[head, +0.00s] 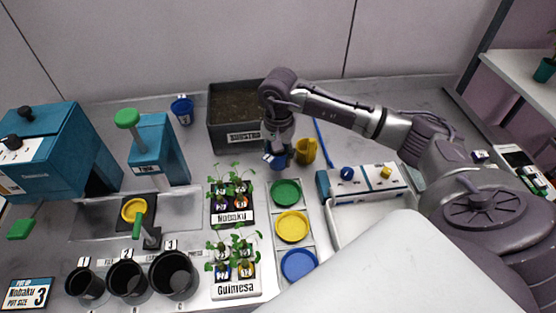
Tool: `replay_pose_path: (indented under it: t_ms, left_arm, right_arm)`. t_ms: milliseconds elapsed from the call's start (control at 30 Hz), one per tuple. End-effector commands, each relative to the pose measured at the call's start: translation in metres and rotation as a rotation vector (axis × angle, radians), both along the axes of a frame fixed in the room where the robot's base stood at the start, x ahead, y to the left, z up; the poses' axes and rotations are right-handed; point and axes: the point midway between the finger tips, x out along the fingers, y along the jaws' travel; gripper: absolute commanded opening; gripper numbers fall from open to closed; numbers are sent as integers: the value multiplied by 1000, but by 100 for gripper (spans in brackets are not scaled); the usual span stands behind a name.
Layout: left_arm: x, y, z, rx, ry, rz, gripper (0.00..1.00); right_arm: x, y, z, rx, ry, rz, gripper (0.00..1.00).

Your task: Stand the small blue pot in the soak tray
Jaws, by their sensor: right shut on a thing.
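My right gripper (277,150) reaches down in front of the grey soil bin and is shut on a small blue pot (280,161). The gripper's fingers hide part of the pot, and I cannot tell whether it touches the bench. A white shallow tray (336,228), which looks like the soak tray, lies to the right of the coloured discs. My own body hides much of it. Another blue cup (182,112) stands at the back, left of the bin. My left gripper is not in view.
A yellow cup (306,151) stands close right of my right gripper. The soil bin (232,137) is just behind. Green, yellow and blue discs (291,227) lie in front. Seedling racks (231,218) are front left. A white box with knobs (366,186) stands behind the tray.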

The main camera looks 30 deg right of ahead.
Motion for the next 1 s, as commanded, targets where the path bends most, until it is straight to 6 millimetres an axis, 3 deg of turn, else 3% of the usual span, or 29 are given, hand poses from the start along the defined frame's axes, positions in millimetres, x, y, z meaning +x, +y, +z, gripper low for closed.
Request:
replay_pose_path:
  t_ms: [233,567,600,700,733,1000]
  left_arm:
    - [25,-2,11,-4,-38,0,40]
    - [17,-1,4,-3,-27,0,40]
    - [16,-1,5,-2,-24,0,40]
    - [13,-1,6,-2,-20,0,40]
    - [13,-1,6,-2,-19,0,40]
    - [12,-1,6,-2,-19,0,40]
  right_arm:
    - [-1,0,-30,0,3,0,15]
    - [0,0,-34,-1,1,0,15]
    - [0,0,-33,-1,1,-1,52]
    - [0,0,-32,0,1,-1,68]
    - [-1,0,-32,0,1,-1,72]
    - [-1,0,-32,0,1,0,72]
